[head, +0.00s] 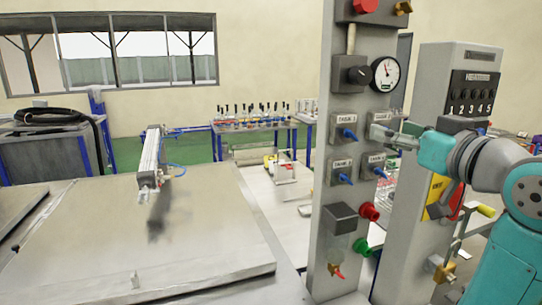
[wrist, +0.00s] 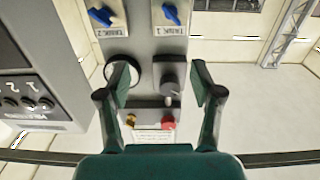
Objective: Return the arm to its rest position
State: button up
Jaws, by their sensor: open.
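My teal arm (head: 510,200) reaches in from the right in the head view. My gripper (head: 386,133) is in front of the grey control panel (head: 334,100), near the upper right blue valve handle (head: 381,116). In the wrist view my gripper (wrist: 158,80) has its two dark green fingers wide apart with nothing held. The panel's black knob (wrist: 172,80) and round gauge (wrist: 122,76) show between or behind the fingers. I cannot tell whether the gripper touches the panel.
A second grey panel (head: 410,90) with numbered buttons stands close to my arm. A yellow-ended lever (head: 486,211) is near it. A large flat metal lid (head: 120,235) with a pneumatic cylinder (head: 150,158) lies left. A table of bottles (head: 250,124) stands behind.

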jog(key=s+a+f+m+h, duration=0.1)
jog(key=s+f+m+h, duration=0.15)
jog(key=f, duration=1.45)
jog(key=s+f+m+h, duration=0.1)
jog(key=s+f+m, duration=0.15)
jog(key=f, duration=1.55)
jog(key=s+a+f+g+h, duration=0.2)
jog(key=s+f, duration=1.4)
jog(key=s, duration=0.5)
jog(key=s+a+n, duration=0.1)
jog(key=s, duration=1.8)
jog(key=shift+s+g, duration=0.3)
jog(key=shift+s, duration=0.1)
